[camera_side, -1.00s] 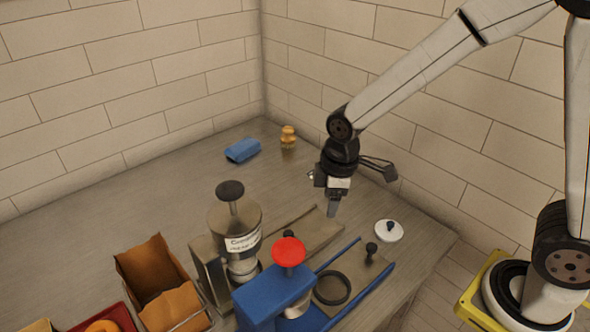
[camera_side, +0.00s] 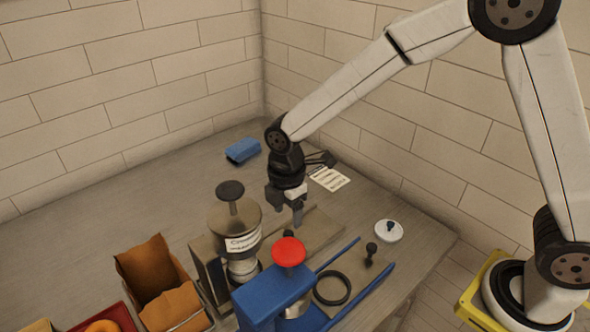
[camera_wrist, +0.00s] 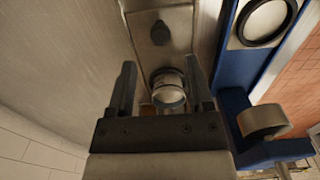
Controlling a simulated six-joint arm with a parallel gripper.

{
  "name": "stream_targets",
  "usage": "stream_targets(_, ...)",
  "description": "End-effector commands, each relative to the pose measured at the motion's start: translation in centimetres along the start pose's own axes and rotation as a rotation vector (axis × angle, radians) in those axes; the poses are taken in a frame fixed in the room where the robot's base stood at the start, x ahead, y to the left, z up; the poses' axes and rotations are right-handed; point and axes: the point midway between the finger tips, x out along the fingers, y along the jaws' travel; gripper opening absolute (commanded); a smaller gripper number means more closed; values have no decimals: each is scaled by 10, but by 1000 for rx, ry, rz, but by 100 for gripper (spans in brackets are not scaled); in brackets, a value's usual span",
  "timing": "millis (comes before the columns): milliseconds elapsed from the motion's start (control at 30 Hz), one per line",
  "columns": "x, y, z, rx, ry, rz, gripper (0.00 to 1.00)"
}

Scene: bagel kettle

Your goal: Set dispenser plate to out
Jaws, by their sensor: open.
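The condiment dispenser (camera_side: 236,222) is a metallic canister with a white label and dark top knob, on a grey stand. Its grey plate (camera_side: 318,232) extends to the right from the base. In the wrist view the plate (camera_wrist: 150,52) carries a dark knob (camera_wrist: 160,33), and the dispenser's round outlet (camera_wrist: 168,92) shows between my fingers. My gripper (camera_side: 295,218) is open and empty, pointing down above the plate, right of the canister. In the wrist view my gripper (camera_wrist: 160,64) has its two fingers apart, pointing toward the knob.
A blue press with a red knob (camera_side: 289,252) stands in front, with blue rails (camera_side: 362,295), a black ring (camera_side: 332,288) and a small dark knob (camera_side: 371,250). A white lid (camera_side: 389,231), striped card (camera_side: 330,178), blue block (camera_side: 242,150) and brown-lined basket (camera_side: 160,277) lie around.

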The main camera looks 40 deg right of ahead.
Motion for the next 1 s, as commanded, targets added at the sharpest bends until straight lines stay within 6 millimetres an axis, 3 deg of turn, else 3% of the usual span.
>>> stream_targets(533, 59, 0, 0, 2, -1, -2, 66)
stream_targets(1000, 68, 0, 0, 2, 0, 1, 66)
